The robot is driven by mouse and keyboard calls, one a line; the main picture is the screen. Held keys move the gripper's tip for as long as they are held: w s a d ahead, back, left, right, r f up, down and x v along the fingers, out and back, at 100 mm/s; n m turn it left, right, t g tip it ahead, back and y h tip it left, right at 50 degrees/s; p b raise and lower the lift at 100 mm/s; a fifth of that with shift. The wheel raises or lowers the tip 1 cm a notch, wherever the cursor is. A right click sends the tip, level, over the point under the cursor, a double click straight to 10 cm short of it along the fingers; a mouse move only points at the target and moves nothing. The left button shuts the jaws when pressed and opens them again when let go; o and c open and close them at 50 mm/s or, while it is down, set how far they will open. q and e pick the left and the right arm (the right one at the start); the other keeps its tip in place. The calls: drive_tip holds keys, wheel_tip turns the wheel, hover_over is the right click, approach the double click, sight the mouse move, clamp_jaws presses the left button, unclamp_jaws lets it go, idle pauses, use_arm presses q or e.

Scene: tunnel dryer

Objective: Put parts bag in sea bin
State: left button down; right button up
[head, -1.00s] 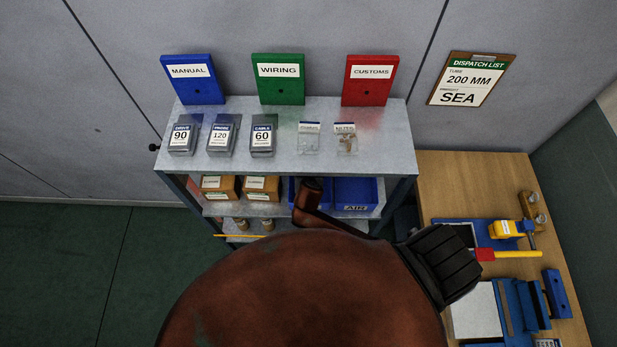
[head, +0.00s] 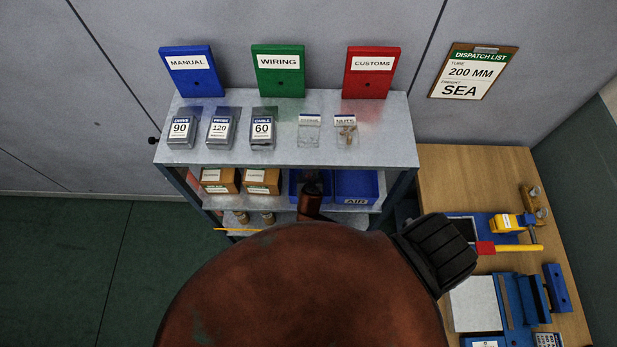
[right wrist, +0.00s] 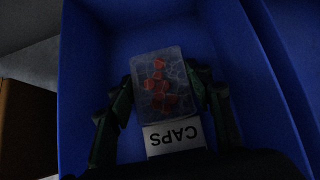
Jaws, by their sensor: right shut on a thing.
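The parts bag (right wrist: 160,85) is a clear bag with orange-red pieces and a white label reading CAPS. My right gripper (right wrist: 162,92) is shut on it, one finger at each side, and the bag is inside a blue bin (right wrist: 85,55) in the right wrist view. I cannot tell whether the bag touches the bin floor. In the head view this seems to be the left blue bin (head: 295,188) on the middle shelf, where my right arm hides its front and any label. The bin beside it (head: 368,185) reads AIR. My left gripper is not in view.
The dispatch list (head: 474,70) on the wall reads SEA. The rack's top shelf (head: 390,140) holds several grey boxes and two small bags (head: 309,128) (head: 346,130). Brown cartons (head: 220,180) stand left of the bins. A wooden bench (head: 450,170) with tools is at right.

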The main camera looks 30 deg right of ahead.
drive_tip(key=o, duration=1.3)
drive_tip(key=shift+f, duration=0.1)
drive_tip(key=shift+o, duration=0.4)
drive_tip(key=shift+s+a+r, duration=0.1)
drive_tip(key=shift+a+r, duration=0.05)
drive_tip(key=shift+r, duration=0.15)
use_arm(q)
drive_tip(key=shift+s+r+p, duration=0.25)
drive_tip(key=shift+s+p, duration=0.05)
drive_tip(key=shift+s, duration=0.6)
use_arm(e)
drive_tip(key=v, duration=1.1)
drive_tip(key=shift+s+r, duration=0.2)
drive_tip(key=shift+r, duration=0.05)
